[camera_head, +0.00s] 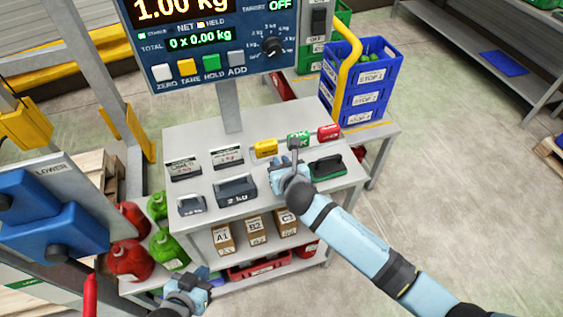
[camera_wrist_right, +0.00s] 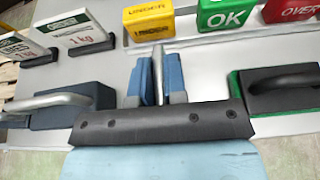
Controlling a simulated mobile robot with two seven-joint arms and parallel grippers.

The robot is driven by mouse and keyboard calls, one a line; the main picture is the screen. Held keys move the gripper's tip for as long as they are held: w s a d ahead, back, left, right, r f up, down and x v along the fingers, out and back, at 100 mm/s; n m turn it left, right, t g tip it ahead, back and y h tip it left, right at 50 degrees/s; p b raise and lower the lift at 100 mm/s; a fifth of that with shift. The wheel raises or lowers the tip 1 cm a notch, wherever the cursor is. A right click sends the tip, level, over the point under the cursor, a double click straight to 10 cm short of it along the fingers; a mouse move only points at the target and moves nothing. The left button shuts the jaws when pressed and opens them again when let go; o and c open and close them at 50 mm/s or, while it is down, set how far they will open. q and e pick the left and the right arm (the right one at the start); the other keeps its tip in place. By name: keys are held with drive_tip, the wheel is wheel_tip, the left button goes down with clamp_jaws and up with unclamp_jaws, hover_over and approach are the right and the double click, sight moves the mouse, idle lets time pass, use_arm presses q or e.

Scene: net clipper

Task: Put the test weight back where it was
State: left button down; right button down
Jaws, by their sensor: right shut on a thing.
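A dark block weight marked 2 kg (camera_head: 235,191), with a grey handle, rests on the grey bench. A smaller dark block (camera_head: 191,206) stands to its left; its marking is unclear. My right gripper (camera_head: 291,172) is over the bench, right of the 2 kg weight. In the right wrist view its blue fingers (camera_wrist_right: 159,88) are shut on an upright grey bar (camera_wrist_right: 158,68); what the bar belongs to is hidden. Two tilted label cards (camera_head: 182,169) (camera_head: 227,157) stand behind the weights. My left gripper (camera_head: 190,285) is low at the front; its jaw opening is unclear.
A green-edged black block with a handle (camera_head: 327,167) stands right of my right gripper. Yellow (camera_head: 266,148), green OK (camera_head: 298,139) and red (camera_head: 328,132) signs stand behind. The scale display (camera_head: 210,43) reads 1.00 kg. Blue crates (camera_head: 359,99) stand back right.

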drive_tip(key=c, duration=1.6)
unclamp_jaws()
drive_tip(key=shift+f, duration=0.1)
drive_tip(key=o, duration=0.4)
drive_tip(key=shift+o, duration=0.2)
drive_tip(key=v, duration=1.2)
drive_tip(key=s+d+f+n+g, duration=0.1)
drive_tip(key=s+d+f+n, duration=0.5)
drive_tip(key=n, duration=1.1)
drive_tip(key=s+d+f+n, duration=0.7)
drive_tip(key=s+d+n, duration=0.3)
drive_tip(key=n, duration=0.8)
drive_tip(key=shift+s+f+g+h, duration=0.3)
drive_tip(key=shift+g+h, duration=0.1)
